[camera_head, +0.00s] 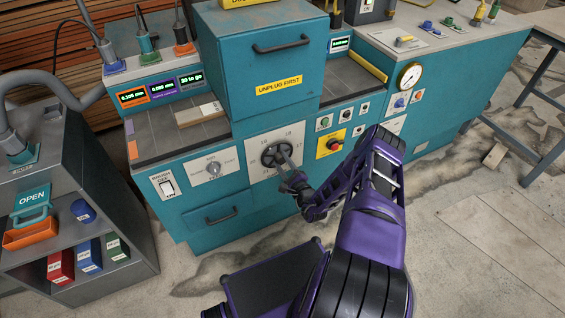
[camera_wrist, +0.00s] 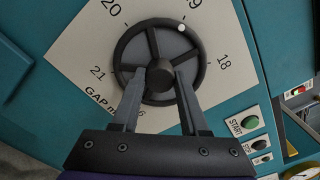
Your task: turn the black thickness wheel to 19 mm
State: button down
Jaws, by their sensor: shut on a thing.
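The black thickness wheel (camera_head: 268,150) sits on a white dial plate on the teal machine's front. In the wrist view the spoked wheel (camera_wrist: 120,58) fills the upper middle. A white dot (camera_wrist: 181,28) on its upper right rim lies close beside the partly visible 19 mark (camera_wrist: 195,25). The 20 mark is at upper left, 21 at left and 18 at right. My gripper (camera_wrist: 160,76) reaches in from below, a finger on each side of the wheel's hub, shut on the wheel. The fingers cover part of the lower wheel. In the head view my gripper (camera_head: 288,171) is at the wheel.
A mode knob (camera_head: 213,168) and an on/off switch (camera_head: 167,187) are left of the wheel. A red stop button (camera_head: 334,144) and small buttons are to its right. A drawer (camera_head: 221,215) lies below. A yellow "UNPLUG FIRST" label (camera_head: 279,85) is above.

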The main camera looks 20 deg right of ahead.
jog(key=shift+c, duration=2.1)
grip_release()
jog(key=shift+s, duration=0.1)
jog(key=s, duration=1.7)
jog(key=shift+s+d+p, duration=0.15)
jog(key=shift+d+p, duration=0.15)
jog(key=shift+p, duration=0.1)
